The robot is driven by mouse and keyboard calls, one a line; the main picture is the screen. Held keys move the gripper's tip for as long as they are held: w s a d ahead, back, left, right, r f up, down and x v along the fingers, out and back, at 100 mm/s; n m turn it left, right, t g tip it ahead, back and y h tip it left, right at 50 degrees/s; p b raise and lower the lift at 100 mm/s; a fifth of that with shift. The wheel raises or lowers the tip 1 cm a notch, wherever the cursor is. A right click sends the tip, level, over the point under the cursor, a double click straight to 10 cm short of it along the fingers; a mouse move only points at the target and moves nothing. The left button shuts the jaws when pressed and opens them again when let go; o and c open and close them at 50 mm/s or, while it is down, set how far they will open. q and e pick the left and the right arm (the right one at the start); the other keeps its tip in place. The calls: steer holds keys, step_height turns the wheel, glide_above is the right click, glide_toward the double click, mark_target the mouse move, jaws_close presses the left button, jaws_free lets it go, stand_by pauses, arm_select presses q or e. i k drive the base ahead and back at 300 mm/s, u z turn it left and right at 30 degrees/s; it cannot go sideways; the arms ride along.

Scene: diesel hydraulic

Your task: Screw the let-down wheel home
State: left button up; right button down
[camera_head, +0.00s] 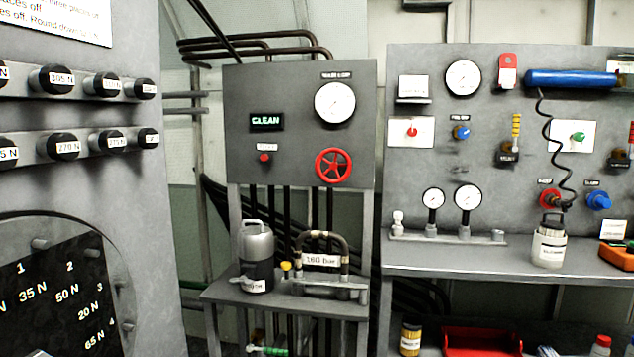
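A red spoked handwheel (333,165), which fits the let-down wheel, sits at the lower right of the grey panel (240,90) in the middle of the view. How far it is screwed in cannot be told from here. A round white gauge (335,102) is above it. A lit display (267,122) reading "CLEAN" and a small red knob (264,157) are to its left. Neither of my grippers shows in the head view.
Below the panel a small shelf (225,293) bears a grey and black canister (256,245) and a hooped fitting labelled "160 Bar" (320,261). A bench (400,262) with gauges and a jar (549,244) stands right. A board (170,250) with black knobs stands left.

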mark_target(333, 165)
steer(key=z, duration=0.5)
steer(key=i, duration=0.65)
steer(key=z, duration=0.2)
